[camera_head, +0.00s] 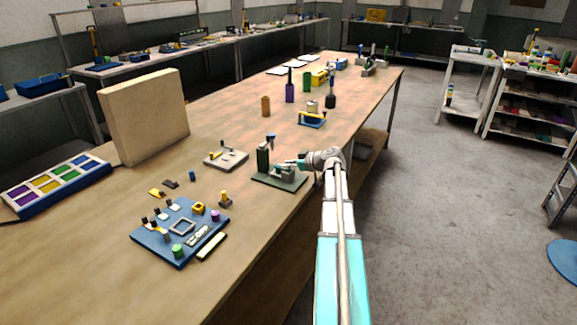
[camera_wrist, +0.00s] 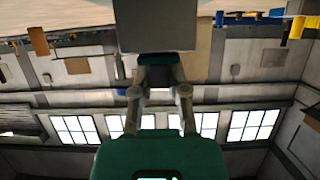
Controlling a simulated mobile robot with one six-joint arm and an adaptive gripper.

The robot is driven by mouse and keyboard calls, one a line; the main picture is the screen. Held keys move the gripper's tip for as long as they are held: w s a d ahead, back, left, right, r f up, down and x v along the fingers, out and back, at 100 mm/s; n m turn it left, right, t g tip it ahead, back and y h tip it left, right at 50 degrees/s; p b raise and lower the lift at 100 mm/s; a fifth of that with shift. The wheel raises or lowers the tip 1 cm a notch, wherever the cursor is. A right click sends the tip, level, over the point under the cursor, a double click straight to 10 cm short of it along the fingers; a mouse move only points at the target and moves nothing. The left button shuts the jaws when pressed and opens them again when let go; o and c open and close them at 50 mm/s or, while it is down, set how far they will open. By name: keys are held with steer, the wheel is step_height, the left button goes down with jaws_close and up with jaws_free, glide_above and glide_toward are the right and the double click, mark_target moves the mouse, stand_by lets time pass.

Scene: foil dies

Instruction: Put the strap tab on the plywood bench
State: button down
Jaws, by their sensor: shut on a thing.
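The plywood bench (camera_head: 245,215) is the long wood-topped bench across the head view. My gripper (camera_head: 279,164) is over its near right side, close to the green press-like fixture (camera_head: 263,160). In the wrist view, my fingers (camera_wrist: 160,70) are closed together at the lower edge of a flat grey block (camera_wrist: 155,25). My gripper is shut on this block, whose far end is cut off by the frame. I cannot tell whether it is the strap tab, and I cannot pick out a strap tab elsewhere. The contact is too small to see in the head view.
A blue board with small parts (camera_head: 150,238) lies front left, with a grey plate fixture (camera_head: 226,159) behind it. A tall beige panel (camera_head: 145,115) stands at the left. A blue-based, yellow-handled tool (camera_head: 312,120) stands behind the green fixture. Bare wood lies between these things.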

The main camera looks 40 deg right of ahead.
steer(key=c, duration=0.6)
jaws_free()
steer(key=shift+f, duration=0.15)
steer(key=shift+c, duration=0.2)
steer(key=shift+s+d, duration=0.1)
steer(key=p+v, duration=0.4)
steer(key=v, duration=0.9)
steer(key=shift+s+p, duration=0.35)
steer(key=shift+s, duration=0.1)
steer(key=shift+o, duration=0.4)
